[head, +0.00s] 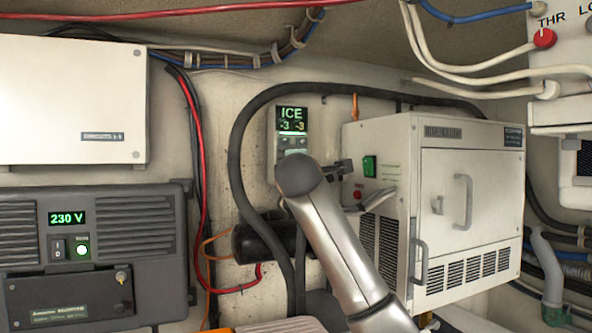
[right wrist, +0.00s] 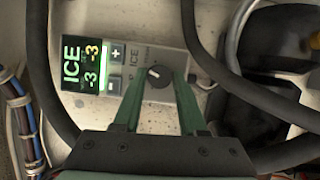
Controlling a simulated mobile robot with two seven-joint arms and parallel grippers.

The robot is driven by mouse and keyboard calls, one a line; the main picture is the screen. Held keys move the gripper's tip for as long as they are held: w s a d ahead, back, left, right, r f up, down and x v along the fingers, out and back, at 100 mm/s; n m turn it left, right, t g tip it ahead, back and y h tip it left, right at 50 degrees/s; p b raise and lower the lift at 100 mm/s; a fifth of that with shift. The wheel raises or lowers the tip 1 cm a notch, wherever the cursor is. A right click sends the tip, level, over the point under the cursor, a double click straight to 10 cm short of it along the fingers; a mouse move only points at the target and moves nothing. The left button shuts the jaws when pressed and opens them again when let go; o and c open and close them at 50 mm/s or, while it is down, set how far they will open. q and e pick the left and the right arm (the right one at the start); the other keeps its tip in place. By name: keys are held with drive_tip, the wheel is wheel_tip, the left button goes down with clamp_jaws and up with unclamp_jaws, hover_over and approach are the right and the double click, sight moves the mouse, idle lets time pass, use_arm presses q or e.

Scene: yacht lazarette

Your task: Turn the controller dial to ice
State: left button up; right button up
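The controller (head: 291,130) is a light panel on the back wall, with a lit green display reading ICE and two readings that look like -3. The right wrist view also shows its display (right wrist: 83,65) turned sideways, with plus and minus buttons beside it. Its dial (right wrist: 158,77) is a dark round knob with a white mark. My right gripper (right wrist: 160,80) has a green finger on each side of the dial, tips close against it, and looks shut on it. In the head view my right arm hides the dial. My left gripper is not in view.
A thick black hose (head: 239,130) arches around the controller. A white metal box (head: 470,190) with handles and vents stands close to its right. A dark 230 V unit (head: 95,255) and a white cabinet (head: 70,100) fill the left. Loose red cables hang between.

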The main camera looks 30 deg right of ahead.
drive_tip(key=o, duration=0.4)
drive_tip(key=shift+s, duration=0.1)
drive_tip(key=b+v, duration=0.4)
drive_tip(key=v, duration=0.8)
drive_tip(key=shift+s+b, duration=0.2)
drive_tip(key=shift+b, duration=0.2)
